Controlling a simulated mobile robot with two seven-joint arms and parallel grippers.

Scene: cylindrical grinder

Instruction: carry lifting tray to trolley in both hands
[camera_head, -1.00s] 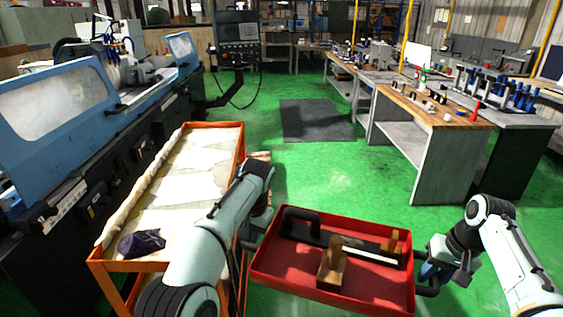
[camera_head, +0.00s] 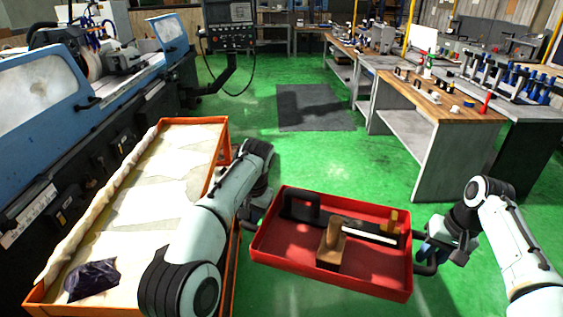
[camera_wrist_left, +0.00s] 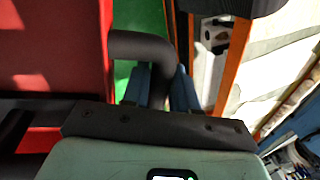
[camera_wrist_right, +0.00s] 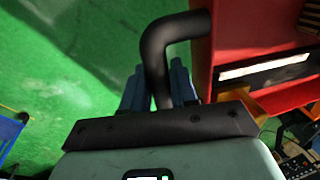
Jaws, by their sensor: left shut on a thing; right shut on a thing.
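The red lifting tray (camera_head: 300,265) hangs level between my two grippers above the green floor. It holds a black piece with a handle and wooden blocks. My left gripper (camera_wrist_left: 160,88) is shut on the tray's black left handle (camera_wrist_left: 140,48). My right gripper (camera_wrist_right: 160,88) is shut on the black right handle (camera_wrist_right: 158,42). In the head view the left gripper (camera_head: 250,210) is partly hidden by my forearm. The orange trolley (camera_head: 222,135) stands left of the tray, partly behind my left arm. Its top is lined with pale sheets and bears a dark crumpled cloth (camera_head: 92,280).
The blue grinder (camera_head: 60,90) runs along the left behind the trolley. A wooden-topped workbench (camera_head: 440,105) with small parts stands to the right. A dark mat (camera_head: 315,108) lies on open green floor ahead. The control panel (camera_head: 230,38) hangs at the back.

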